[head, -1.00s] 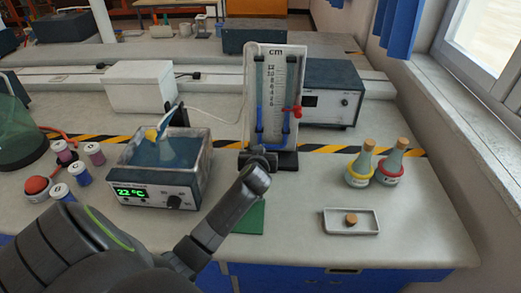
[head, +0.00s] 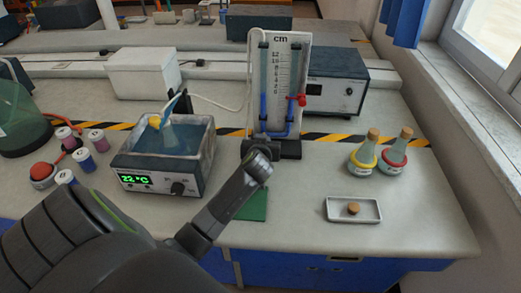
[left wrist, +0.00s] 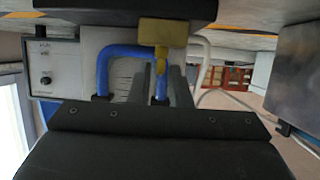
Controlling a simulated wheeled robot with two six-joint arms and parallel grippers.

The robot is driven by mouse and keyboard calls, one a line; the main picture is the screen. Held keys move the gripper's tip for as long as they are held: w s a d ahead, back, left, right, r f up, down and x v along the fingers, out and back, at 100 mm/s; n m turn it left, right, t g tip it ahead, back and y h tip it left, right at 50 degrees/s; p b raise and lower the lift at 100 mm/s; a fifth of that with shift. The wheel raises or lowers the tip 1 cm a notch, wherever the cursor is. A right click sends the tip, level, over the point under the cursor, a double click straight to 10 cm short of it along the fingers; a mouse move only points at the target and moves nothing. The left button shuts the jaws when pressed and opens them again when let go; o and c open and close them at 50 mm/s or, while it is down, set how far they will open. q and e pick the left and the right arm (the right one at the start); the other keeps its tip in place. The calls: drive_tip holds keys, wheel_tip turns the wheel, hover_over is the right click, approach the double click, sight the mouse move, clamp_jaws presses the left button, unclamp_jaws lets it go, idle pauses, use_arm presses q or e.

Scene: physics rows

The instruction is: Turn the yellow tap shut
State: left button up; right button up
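The yellow tap (left wrist: 163,33) shows in the left wrist view as a brass-yellow block with a narrow stem below it, in front of blue tubing (left wrist: 122,52). In the head view my left arm hides it. My left gripper (left wrist: 159,72) has two dark fingers, spread apart, with the tap's stem between their tips. I see a gap beside the stem; contact is not clear. In the head view the manometer board (head: 277,75) marked "cm" stands upright just beyond my left wrist (head: 257,165). My right gripper is not in view.
A water bath (head: 165,172) reading 22 °C stands left of my arm, with a flask in it. A red tap (head: 300,100) is on the manometer's right tube. Two flasks (head: 363,156) and a small tray (head: 338,217) are at right. Bench between is clear.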

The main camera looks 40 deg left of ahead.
use_arm(q)
drive_tip(key=v, duration=1.7)
drive_tip(key=shift+b, duration=0.45)
drive_tip(key=shift+a, duration=0.1)
